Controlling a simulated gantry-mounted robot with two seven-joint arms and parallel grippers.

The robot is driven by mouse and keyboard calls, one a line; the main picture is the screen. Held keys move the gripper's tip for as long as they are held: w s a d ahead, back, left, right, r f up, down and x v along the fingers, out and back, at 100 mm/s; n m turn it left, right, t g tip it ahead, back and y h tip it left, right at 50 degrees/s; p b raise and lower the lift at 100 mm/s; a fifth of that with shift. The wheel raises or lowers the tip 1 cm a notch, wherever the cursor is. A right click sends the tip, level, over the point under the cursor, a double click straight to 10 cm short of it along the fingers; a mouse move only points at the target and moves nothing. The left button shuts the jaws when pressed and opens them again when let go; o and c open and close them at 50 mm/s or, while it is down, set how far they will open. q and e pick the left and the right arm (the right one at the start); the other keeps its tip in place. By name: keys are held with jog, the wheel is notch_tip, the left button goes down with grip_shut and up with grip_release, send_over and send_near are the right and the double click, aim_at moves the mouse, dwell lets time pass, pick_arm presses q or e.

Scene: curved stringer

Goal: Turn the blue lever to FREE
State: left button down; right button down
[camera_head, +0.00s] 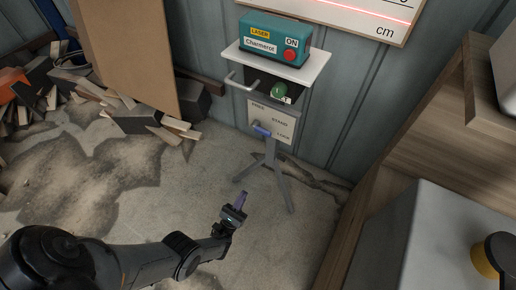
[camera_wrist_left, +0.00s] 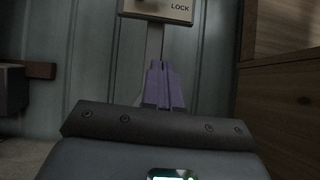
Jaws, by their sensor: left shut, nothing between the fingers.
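The blue lever (camera_head: 262,130) sits on a pale label plate (camera_head: 272,118) on the front of a stand, below a laser box. The plate reads FREE at upper left, a middle word that looks like STAND, and LOCK at lower right. The lever's exact setting is too small to tell. My left gripper (camera_head: 242,197), with purple fingers, is shut and empty, below and in front of the lever and apart from it. In the left wrist view the fingers (camera_wrist_left: 163,88) point up towards the plate's lower part (camera_wrist_left: 180,9), where LOCK shows; the lever is not clearly visible there. My right gripper is not in view.
The teal laser box (camera_head: 273,42) with a red button stands on a white shelf (camera_head: 314,68). A green knob (camera_head: 278,89) and a grey handle (camera_head: 241,84) are just below it. Wood scraps (camera_head: 110,103) lie left; a wooden cabinet (camera_head: 420,130) stands right. The floor between is open.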

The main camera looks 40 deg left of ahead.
pick_arm(q)
jog(key=w+r+n+t+y, duration=0.1)
jog(key=w+r+y, duration=0.1)
jog(key=w+r, duration=0.5)
send_near(271, 136)
jog(key=shift+w+a+r, duration=0.8)
jog(key=shift+w+r, duration=0.4)
jog(key=shift+w, duration=1)
jog(key=shift+w+r, duration=0.2)
jog(key=shift+r, duration=0.15)
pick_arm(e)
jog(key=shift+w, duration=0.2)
pick_arm(q)
jog(key=shift+s, duration=0.15)
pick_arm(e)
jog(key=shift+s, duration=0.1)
pick_arm(q)
jog(key=shift+n, duration=0.3)
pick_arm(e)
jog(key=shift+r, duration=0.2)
